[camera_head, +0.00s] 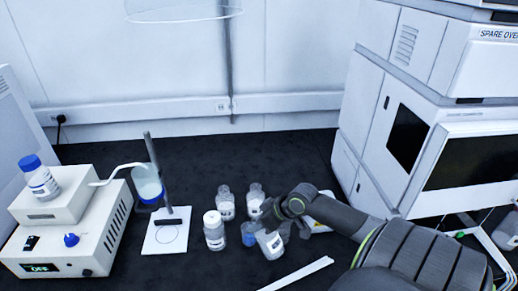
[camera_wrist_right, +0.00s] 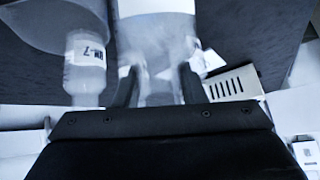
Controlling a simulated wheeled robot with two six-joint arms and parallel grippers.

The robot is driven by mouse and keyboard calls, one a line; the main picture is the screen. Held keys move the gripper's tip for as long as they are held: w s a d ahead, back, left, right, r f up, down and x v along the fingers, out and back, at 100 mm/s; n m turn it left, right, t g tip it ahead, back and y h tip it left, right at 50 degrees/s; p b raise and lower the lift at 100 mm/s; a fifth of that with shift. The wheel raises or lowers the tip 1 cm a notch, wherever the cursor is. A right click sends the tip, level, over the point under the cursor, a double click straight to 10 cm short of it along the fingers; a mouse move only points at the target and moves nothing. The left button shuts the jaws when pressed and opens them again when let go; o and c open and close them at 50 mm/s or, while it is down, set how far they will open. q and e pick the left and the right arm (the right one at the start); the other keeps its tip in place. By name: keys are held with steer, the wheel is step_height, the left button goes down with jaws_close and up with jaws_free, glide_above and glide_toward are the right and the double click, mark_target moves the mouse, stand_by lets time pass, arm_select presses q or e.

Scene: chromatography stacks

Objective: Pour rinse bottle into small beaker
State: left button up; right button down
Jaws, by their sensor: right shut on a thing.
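My right gripper (camera_head: 283,222) reaches in from the right in the head view, among a group of small bottles. It is shut on a clear bottle with a white label (camera_head: 270,244), which looks tilted. In the right wrist view this bottle (camera_wrist_right: 160,75) is between the two fingers. A small clear vessel with a blue part (camera_head: 248,234) is just left of the held bottle; I cannot tell if it is the small beaker or whether the two touch. My left gripper is not in view.
A white-capped bottle (camera_head: 214,231) and two clear bottles (camera_head: 226,203) (camera_head: 255,200) stand close by. A stand with a white base (camera_head: 166,234), a white device (camera_head: 65,233) and a blue-capped bottle (camera_head: 40,178) are at left. A large white instrument (camera_head: 372,120) stands at right.

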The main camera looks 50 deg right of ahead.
steer(key=shift+w+g, duration=0.15)
steer(key=shift+g, duration=0.25)
steer(key=shift+f, duration=0.15)
steer(key=shift+p, duration=0.3)
steer(key=shift+g, duration=0.3)
steer(key=shift+f+g, duration=0.3)
steer(key=shift+p, duration=0.3)
